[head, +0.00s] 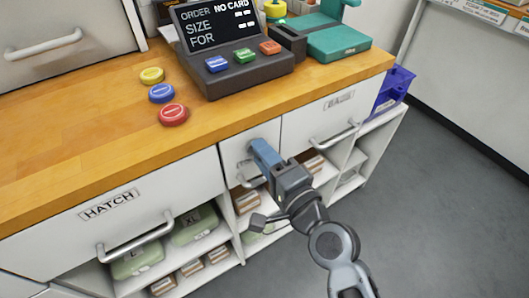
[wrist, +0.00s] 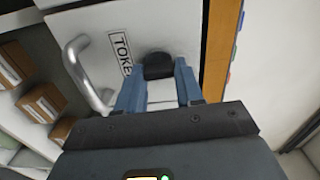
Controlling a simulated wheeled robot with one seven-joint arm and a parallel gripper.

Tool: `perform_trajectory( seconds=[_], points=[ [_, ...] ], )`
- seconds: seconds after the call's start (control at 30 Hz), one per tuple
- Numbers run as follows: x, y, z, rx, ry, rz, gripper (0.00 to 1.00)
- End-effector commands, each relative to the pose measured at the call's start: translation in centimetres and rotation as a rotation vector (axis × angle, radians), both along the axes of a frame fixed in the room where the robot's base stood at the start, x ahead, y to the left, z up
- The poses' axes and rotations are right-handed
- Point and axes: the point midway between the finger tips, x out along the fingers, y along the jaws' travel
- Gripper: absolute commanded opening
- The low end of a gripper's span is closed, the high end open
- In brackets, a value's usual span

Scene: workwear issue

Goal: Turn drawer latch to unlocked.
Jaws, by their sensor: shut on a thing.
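The narrow white drawer (head: 232,152) sits under the wooden counter, between the HATCH drawer and another labelled drawer. In the wrist view its front (wrist: 100,20) carries a partly hidden label (wrist: 121,52) reading "TOKE…" and a metal bar handle (wrist: 84,72). A dark rounded latch knob (wrist: 158,66) stands on this front, beside the label. My gripper (head: 260,150) is at the drawer front. In the wrist view its blue fingers (wrist: 158,80) are on either side of the latch, shut on it. In the head view the fingers hide the latch. I cannot tell which way it is turned.
Bar handles stick out from the HATCH drawer (head: 108,206) and the right drawer (head: 318,112). Open shelves below hold boxes and green packs (head: 195,225). Above, the wooden counter (head: 90,130) bears coloured discs and an order terminal (head: 240,78). Grey floor (head: 440,200) is clear at right.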

Motion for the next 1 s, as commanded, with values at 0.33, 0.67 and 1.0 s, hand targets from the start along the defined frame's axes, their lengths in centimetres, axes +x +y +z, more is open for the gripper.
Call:
perform_trajectory(
  seconds=[0.33,0.67,1.0],
  points=[
    [0.06,-0.16,-0.08,0.057,0.039,-0.003,0.06],
    [0.06,-0.16,-0.1,0.058,0.04,-0.003,0.06],
    [0.03,-0.07,-0.08,0.057,0.039,-0.001,0.62]
  ],
)
